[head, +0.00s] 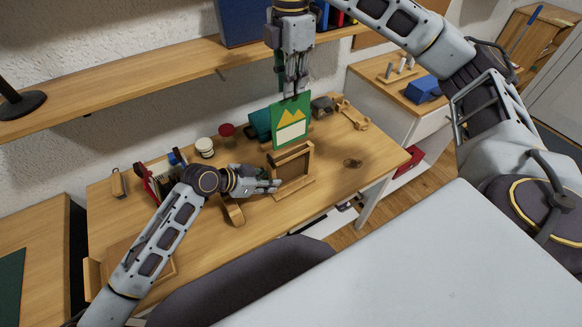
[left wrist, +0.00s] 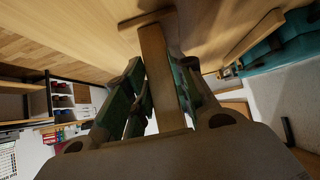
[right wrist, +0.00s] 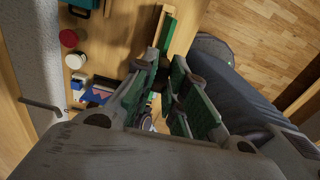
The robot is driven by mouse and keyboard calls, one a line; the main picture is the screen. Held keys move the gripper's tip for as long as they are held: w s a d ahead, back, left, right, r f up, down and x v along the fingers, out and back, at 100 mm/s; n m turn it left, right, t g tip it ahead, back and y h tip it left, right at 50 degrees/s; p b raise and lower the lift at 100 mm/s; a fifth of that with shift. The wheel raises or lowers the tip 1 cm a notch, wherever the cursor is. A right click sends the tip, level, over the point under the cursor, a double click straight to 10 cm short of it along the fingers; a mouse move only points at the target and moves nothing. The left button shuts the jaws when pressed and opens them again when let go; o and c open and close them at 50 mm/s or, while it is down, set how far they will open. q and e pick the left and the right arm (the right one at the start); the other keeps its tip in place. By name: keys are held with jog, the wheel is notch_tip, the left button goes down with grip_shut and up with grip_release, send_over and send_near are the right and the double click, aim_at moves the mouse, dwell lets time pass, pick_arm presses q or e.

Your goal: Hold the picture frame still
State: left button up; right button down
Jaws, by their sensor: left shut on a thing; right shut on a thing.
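The wooden picture frame (head: 292,186) stands upright on the desk. My left gripper (head: 275,186) is low at its left side, shut on it; the left wrist view shows the frame's wooden bar (left wrist: 153,45) between the fingers. My right gripper (head: 291,93) is above, shut on the top edge of a green picture card (head: 283,135) with a yellow mountain and a white panel. The card hangs upright just above the frame, its lower edge close to the frame's top; I cannot tell if they touch. In the right wrist view the card shows as a thin green edge (right wrist: 167,34).
A white jar (head: 204,148), a red-topped jar (head: 226,130), a teal object (head: 260,124) and a wooden toy (head: 352,115) stand behind on the desk. A small dark round item (head: 352,162) lies right of the frame. A shelf (head: 150,78) runs above. The desk's right end is mostly clear.

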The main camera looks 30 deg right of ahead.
jog(key=shift+r, duration=0.75)
pick_arm(q)
jog(key=o, duration=1)
jog(key=shift+a+r, duration=0.1)
jog(key=shift+r, duration=0.05)
pick_arm(e)
jog(key=shift+r, duration=0.15)
jog(key=shift+r+p, duration=1.9)
jog(key=shift+p, duration=0.1)
pick_arm(q)
jog(key=v, duration=0.5)
jog(key=shift+a+r, duration=0.2)
jog(key=shift+a, duration=0.1)
jog(key=shift+a+r, duration=0.1)
